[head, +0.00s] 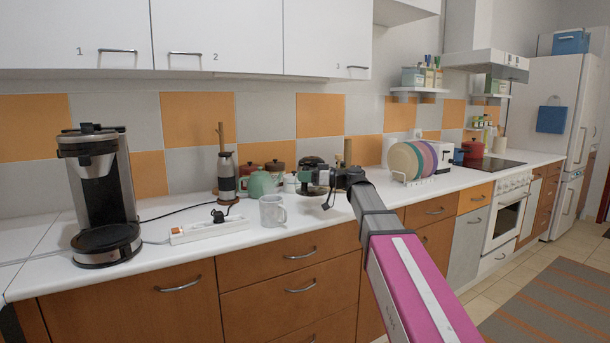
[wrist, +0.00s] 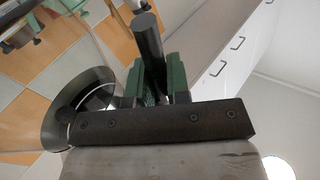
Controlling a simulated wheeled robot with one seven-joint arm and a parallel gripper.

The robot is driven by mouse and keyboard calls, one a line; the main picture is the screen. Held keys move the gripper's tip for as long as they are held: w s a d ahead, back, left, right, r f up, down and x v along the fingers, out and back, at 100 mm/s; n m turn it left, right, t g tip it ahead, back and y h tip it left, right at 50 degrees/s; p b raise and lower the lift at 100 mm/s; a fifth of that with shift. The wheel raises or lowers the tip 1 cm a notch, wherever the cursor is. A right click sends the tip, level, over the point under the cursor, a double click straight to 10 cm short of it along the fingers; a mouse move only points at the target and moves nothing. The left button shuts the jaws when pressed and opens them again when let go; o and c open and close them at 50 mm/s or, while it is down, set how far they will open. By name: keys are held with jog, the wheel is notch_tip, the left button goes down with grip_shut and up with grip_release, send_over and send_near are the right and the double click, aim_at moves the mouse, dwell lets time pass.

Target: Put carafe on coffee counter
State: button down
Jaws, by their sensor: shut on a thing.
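The carafe (head: 312,164), with a dark lid and a shiny body, is in the head view near the middle of the white counter (head: 190,272). My gripper (head: 326,178) is at its right side, shut on its handle. In the wrist view the dark handle (wrist: 150,45) stands between the green fingers of my gripper (wrist: 158,82). The carafe's round metallic rim (wrist: 57,120) shows at the left there. Part of the carafe is hidden by my gripper. I cannot tell whether its base touches the counter.
A coffee machine (head: 98,185) stands at the left on the counter. A power strip (head: 208,230), a glass mug (head: 271,211), a green teapot (head: 262,184) and a dark grinder (head: 227,178) stand between. A plate rack (head: 412,178) is at the right. Bare counter lies along the front edge.

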aim_at(305, 191)
jog(key=shift+f, duration=3.15)
jog(key=c, duration=1)
grip_release()
